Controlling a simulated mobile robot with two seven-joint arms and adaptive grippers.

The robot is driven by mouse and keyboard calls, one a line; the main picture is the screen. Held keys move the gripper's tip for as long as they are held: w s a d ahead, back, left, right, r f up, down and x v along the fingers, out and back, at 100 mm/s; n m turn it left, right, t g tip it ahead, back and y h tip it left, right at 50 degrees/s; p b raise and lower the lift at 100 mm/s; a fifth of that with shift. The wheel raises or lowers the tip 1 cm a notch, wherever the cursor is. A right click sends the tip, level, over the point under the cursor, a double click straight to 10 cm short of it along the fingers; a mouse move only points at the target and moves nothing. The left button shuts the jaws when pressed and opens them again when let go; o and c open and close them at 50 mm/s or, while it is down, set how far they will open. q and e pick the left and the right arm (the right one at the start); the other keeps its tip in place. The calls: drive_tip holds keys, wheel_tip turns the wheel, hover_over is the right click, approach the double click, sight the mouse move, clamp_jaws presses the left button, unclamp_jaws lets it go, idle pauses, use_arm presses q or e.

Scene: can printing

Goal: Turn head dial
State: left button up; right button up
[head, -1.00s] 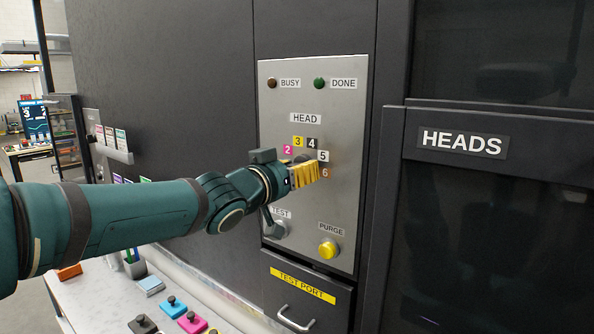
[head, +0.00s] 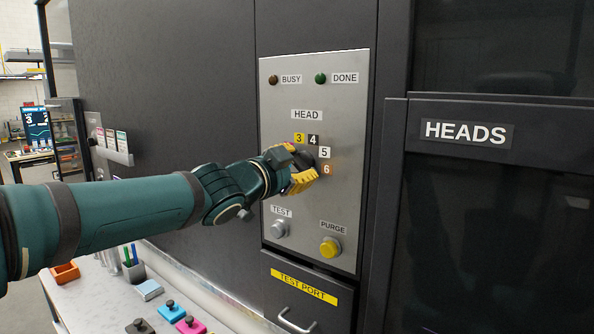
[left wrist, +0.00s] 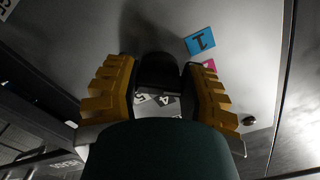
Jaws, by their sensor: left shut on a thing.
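My left gripper (head: 302,170) has its yellow fingers at the head dial on the steel panel, under the HEAD label (head: 307,115). In the left wrist view the dark dial (left wrist: 158,72) sits between the two yellow fingers, and the gripper is shut on it. Number tags ring the dial: yellow 3 (head: 299,139), dark 4 (head: 314,140), white 5 (head: 325,152) and orange 6 (head: 327,169). A blue 1 tag (left wrist: 200,41) shows in the left wrist view. The dial's pointer is hidden. My right gripper is not in view.
The TEST button (head: 279,229) and yellow PURGE button (head: 330,247) sit below the dial. BUSY (head: 273,80) and DONE (head: 320,78) lamps are above. The HEADS door (head: 465,210) stands at the right. A bench (head: 110,290) with colored blocks is below my arm.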

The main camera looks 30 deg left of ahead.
use_arm(q)
drive_tip(key=m+b, duration=0.1)
drive_tip(key=m, duration=0.5)
drive_tip(key=shift+r, duration=0.15)
drive_tip(key=shift+a+m, duration=0.1)
drive_tip(key=shift+m, duration=0.2)
drive_tip(key=o, duration=1.2)
drive_tip(key=shift+s, duration=0.1)
drive_tip(key=s, duration=1.1)
drive_tip(key=shift+s+a, duration=0.35)
drive_tip(key=shift+a, duration=0.1)
